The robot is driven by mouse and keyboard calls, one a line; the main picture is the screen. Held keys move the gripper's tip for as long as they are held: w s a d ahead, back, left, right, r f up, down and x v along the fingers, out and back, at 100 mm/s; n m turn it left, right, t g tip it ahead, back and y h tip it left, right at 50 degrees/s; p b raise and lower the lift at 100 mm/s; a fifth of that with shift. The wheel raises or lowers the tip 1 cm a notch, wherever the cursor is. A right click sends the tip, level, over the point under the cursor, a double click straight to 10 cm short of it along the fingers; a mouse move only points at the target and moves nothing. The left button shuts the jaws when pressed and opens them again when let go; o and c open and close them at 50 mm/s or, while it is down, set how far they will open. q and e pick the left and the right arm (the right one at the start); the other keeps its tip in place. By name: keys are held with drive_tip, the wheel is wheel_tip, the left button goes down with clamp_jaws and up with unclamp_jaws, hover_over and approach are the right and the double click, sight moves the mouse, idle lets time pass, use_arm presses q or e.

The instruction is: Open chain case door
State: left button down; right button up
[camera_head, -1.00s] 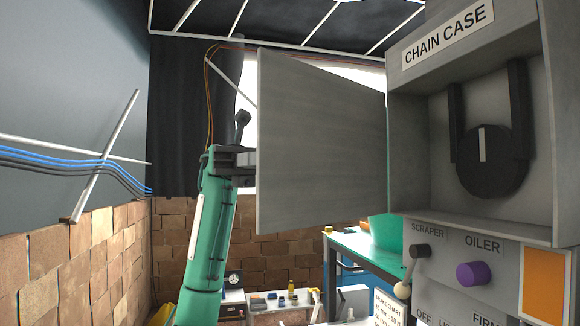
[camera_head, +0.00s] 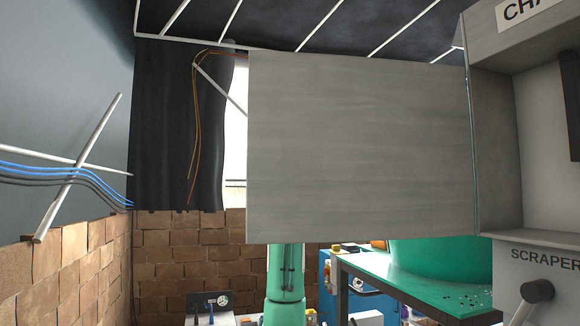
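The chain case (camera_head: 497,140) is a grey housing at the right edge, its label cut off by the frame. Its door (camera_head: 360,150) is a flat grey panel swung open to the left of the housing, facing me almost squarely. It joins the housing along its right edge. A green arm, which looks like mine, rises from the bottom to behind the door's lower edge. Its upper part and any gripper on it are hidden by the door. No gripper shows in the view.
A scraper knob (camera_head: 537,292) is below the case. A green-topped table (camera_head: 415,285) and a large green container (camera_head: 440,257) stand behind the door. A brick wall (camera_head: 75,262), blue cables (camera_head: 90,178) and a dark curtain (camera_head: 175,130) are on the left.

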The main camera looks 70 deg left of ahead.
use_arm(q)
drive_tip(key=shift+w+a, duration=0.1)
drive_tip(key=shift+a, duration=0.2)
drive_tip(key=c, duration=1.4)
unclamp_jaws()
drive_tip(key=shift+c, duration=0.2)
